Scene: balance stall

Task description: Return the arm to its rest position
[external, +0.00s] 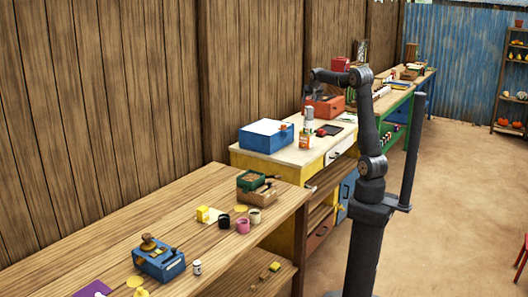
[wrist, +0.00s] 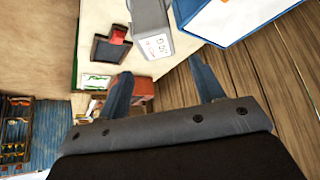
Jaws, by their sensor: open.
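My arm stands at the right of the external view, with its upper links raised and the last part reaching left over the yellow bench. My gripper shows in the wrist view (wrist: 162,88) with its two fingers wide apart and nothing between them. In the external view, the gripper end is small near the red-orange toolbox, and its fingers are hard to make out.
Below the arm's end, the yellow bench (external: 277,164) bears a blue box with a white top (external: 266,131), a red-orange toolbox (external: 332,107) and a dark tablet-like thing (external: 328,130). A grey box (wrist: 150,22) shows in the wrist view. A wooden wall stands behind.

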